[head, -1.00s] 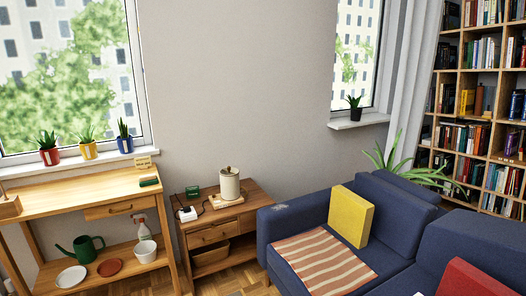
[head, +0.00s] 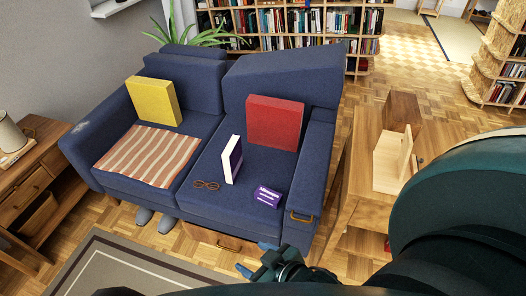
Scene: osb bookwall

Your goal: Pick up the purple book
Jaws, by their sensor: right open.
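A purple book (head: 235,160) stands upright on the right seat cushion of the blue sofa (head: 220,120). Its pale page edge faces left of me and its purple cover shows on the right side. A small purple box-like item (head: 267,197) with white lettering lies near the front edge of the same cushion; I cannot tell whether it is a book or a box. My right gripper (head: 256,259) is open and empty, low in front of the sofa, apart from both purple things and nearer to me. My left gripper is not in view.
Glasses (head: 207,184) lie left of the book. A red cushion (head: 274,122) is behind it; a yellow cushion (head: 154,100) and striped cloth (head: 149,155) are on the left seat. The sofa armrest (head: 313,171) and a wooden table (head: 365,180) stand to the right.

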